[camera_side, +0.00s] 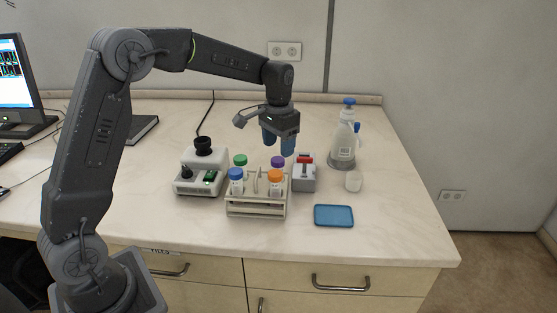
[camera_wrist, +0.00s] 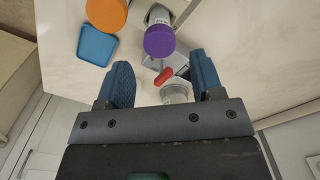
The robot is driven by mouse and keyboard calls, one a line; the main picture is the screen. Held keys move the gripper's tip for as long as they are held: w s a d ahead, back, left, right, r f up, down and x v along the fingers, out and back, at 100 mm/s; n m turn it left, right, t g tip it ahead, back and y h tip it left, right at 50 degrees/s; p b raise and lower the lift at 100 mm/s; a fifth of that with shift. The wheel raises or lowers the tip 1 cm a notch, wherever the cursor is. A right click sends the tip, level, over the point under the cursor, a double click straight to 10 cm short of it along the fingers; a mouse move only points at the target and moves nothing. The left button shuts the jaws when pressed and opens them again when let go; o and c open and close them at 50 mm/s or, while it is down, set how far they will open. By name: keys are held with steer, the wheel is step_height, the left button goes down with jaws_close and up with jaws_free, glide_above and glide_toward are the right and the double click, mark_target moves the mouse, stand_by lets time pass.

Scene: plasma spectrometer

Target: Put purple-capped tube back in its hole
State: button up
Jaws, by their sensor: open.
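The purple-capped tube (camera_side: 278,162) appears upright at the back right of the beige rack (camera_side: 257,210) in the side view. Its lower part is hidden by the rack and the orange-capped tube. The purple cap (camera_wrist: 160,41) shows large at the top centre in the wrist view, ahead of the space between my fingers. My gripper (camera_side: 279,147) is above and slightly behind the rack, with blue fingers pointing down. In the wrist view my gripper (camera_wrist: 160,66) is open, fingers apart, with nothing held. Whether the tube is fully seated cannot be seen.
Green-capped (camera_side: 240,160), blue-capped (camera_side: 236,174) and orange-capped (camera_side: 275,177) tubes stand in the rack. A grey device with a red part (camera_side: 305,171) is close at right. A white device (camera_side: 198,180) stands left, a blue tray (camera_side: 333,215) front right, a wash bottle (camera_side: 343,140) behind.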

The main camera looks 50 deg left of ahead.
step_height(320, 180, up, 5)
steer(key=shift+r, duration=0.1)
steer(key=s+d+r+t, duration=0.1)
steer(key=s+d+r, duration=0.2)
steer(key=s, duration=0.3)
steer(key=s+d+r+t, duration=0.2)
steer(key=s+d+r, duration=0.1)
steer(key=s, duration=0.3)
steer(key=s+d+f+t, duration=0.1)
steer(key=s+f, duration=0.1)
steer(key=s, duration=0.5)
steer(key=s+d+f+t, duration=0.1)
steer(key=s+d+f, duration=0.1)
steer(key=s, duration=0.6)
steer(key=shift+s+f+t, duration=0.15)
steer(key=shift+t, duration=0.15)
steer(key=shift+d, duration=0.1)
steer(key=shift+c, duration=0.2)
